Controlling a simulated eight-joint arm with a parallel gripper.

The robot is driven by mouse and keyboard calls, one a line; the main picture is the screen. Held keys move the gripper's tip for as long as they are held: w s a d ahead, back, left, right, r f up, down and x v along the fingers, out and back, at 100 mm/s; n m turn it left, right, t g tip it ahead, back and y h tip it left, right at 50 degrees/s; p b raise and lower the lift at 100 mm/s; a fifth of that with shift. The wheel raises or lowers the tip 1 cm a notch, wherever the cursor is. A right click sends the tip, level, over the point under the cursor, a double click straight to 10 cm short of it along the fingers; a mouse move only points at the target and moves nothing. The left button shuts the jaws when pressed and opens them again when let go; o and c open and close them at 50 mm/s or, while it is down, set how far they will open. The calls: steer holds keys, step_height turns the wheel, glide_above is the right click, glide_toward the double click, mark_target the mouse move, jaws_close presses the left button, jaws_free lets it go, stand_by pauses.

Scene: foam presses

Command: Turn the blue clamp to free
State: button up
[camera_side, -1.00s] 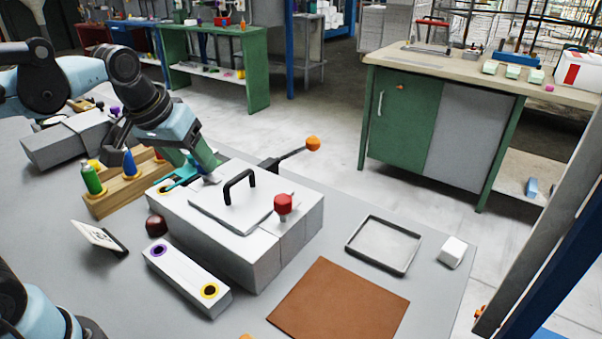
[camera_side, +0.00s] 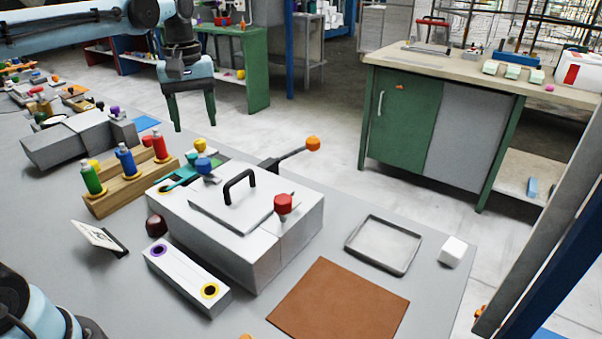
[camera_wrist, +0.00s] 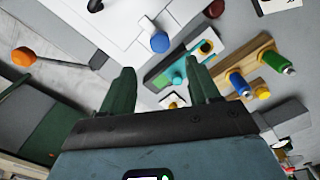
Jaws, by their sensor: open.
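The blue clamp (camera_side: 204,165) is a round blue knob at the back left of the white press (camera_side: 255,265), beside the lid with the black handle (camera_side: 240,185). The blue clamp also shows in the wrist view (camera_wrist: 160,42), just beyond the fingertips. I cannot tell its turn setting. My gripper (camera_side: 193,122) is raised above and behind the press, pointing down, clear of the clamp. Its two green fingers are apart and empty, which also shows in the wrist view (camera_wrist: 161,70).
A red knob (camera_side: 283,204) stands on the press lid's right. A teal handle (camera_side: 180,177) and a yellow knob (camera_side: 200,145) are near the clamp. An orange-ended lever (camera_side: 313,144) sticks out behind. A bottle rack (camera_side: 130,192) stands left. A tray (camera_side: 385,246) and brown mat (camera_side: 340,300) lie right.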

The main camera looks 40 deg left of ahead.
mark_target(202, 160)
step_height(202, 160, down, 10)
steer(key=shift+r, duration=0.15)
stand_by(0.3)
steer(key=shift+c, duration=0.4)
steer(key=c, duration=1)
